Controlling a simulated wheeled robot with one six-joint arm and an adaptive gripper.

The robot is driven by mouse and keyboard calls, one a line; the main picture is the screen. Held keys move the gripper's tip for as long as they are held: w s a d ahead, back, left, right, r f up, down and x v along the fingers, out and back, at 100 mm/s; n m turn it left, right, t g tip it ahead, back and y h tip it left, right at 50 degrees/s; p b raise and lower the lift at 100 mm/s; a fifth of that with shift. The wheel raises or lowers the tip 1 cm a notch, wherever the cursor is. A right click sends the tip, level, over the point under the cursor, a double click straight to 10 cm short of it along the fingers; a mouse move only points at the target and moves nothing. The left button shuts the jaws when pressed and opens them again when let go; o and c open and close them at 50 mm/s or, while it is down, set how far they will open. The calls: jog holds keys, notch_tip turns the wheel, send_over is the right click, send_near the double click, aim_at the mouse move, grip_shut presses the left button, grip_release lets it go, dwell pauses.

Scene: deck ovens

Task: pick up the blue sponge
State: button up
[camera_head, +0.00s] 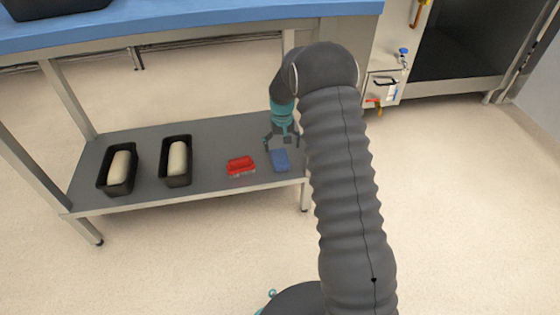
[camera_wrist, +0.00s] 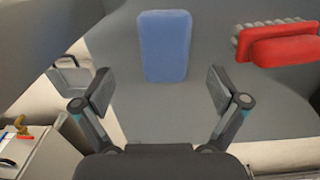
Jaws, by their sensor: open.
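The blue sponge (camera_head: 280,160) lies flat on the grey lower shelf near its right end, beside a red brush. In the wrist view the sponge (camera_wrist: 164,46) is a blue block at the top middle, ahead of my fingertips and between their lines. My gripper (camera_head: 281,141) is just above and behind the sponge in the head view. In the wrist view my gripper (camera_wrist: 160,92) has its two fingers spread wide with nothing between them. The fingers do not appear to touch the sponge.
The red brush (camera_head: 241,166) lies left of the sponge; it also shows in the wrist view (camera_wrist: 285,45). Two black pans (camera_head: 176,178) (camera_head: 104,178) with pale dough stand further left. The blue tabletop (camera_head: 150,25) is above the shelf (camera_head: 215,183). A table leg (camera_head: 305,196) stands at right.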

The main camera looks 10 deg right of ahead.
aim_at(280, 157)
jog(key=shift+w+a+f+b, duration=0.1)
jog(key=shift+a+f+b, duration=0.05)
jog(key=shift+f, duration=1.45)
jog(key=shift+w+a+f+b, duration=0.1)
jog(key=shift+a+f+b, duration=0.05)
jog(key=shift+f, duration=1.4)
jog(key=c, duration=1.3)
notch_tip(280, 157, up, 10)
jog(key=shift+r+p, duration=0.1)
jog(key=shift+p, duration=0.4)
jog(key=shift+c, duration=0.2)
